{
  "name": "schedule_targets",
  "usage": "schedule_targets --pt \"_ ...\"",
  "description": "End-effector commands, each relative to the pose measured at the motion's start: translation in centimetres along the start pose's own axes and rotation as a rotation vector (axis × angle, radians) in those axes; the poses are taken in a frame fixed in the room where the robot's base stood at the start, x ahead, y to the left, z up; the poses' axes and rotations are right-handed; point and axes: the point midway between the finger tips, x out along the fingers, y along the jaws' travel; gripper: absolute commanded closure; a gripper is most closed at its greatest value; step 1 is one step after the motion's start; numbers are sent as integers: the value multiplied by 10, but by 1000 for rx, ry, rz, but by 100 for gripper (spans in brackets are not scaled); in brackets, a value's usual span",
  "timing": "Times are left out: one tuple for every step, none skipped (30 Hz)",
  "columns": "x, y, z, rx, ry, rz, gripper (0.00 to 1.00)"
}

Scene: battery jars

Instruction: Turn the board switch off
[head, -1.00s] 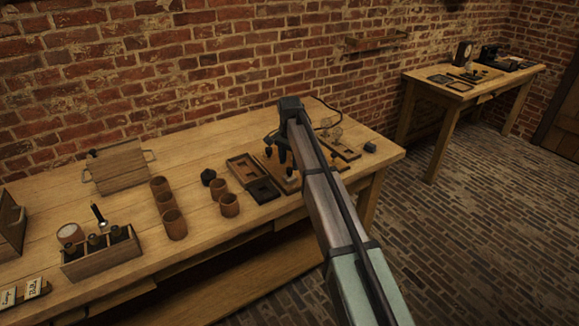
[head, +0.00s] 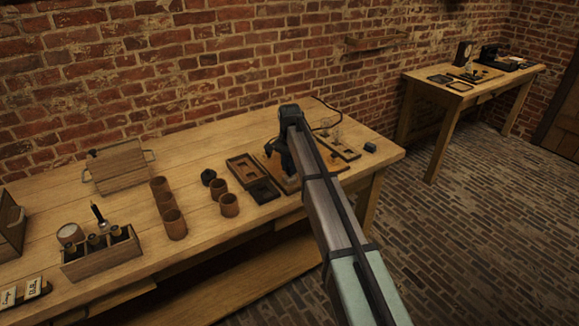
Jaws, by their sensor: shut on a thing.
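The wooden board (head: 336,166) lies near the right end of the long workbench, partly covered by my arm. My dark gripper (head: 284,168) is down at the left part of the board, pointing downward. It is shut on a small part on the board, which I take to be the board switch. The switch itself is hidden behind the fingers and arm, so its lever position cannot be seen.
An open wooden tray (head: 242,167) and a dark square tray (head: 264,191) sit left of the board. Several brown jars (head: 229,205) stand further left. A small glass piece (head: 337,138) and a dark block (head: 370,147) lie to the right.

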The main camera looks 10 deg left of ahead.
Motion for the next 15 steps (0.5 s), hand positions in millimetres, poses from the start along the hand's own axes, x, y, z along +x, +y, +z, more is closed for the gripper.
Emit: schedule_targets --pt "0 0 0 0 0 0 87" --pt "0 0 0 0 0 0 90" --pt "0 0 0 0 0 0 93" --pt "0 0 0 0 0 0 96" --pt "0 0 0 0 0 0 99" --pt "0 0 0 0 0 0 100" --pt "0 0 0 0 0 0 100" --pt "0 0 0 0 0 0 100" --pt "0 0 0 -2 0 0 100" --pt "0 0 0 -3 0 0 100" --pt "0 0 0 -6 0 0 100" --pt "0 0 0 -12 0 0 100" --pt "0 0 0 -18 0 0 100" --pt "0 0 0 -26 0 0 100" --pt "0 0 0 -37 0 0 100"
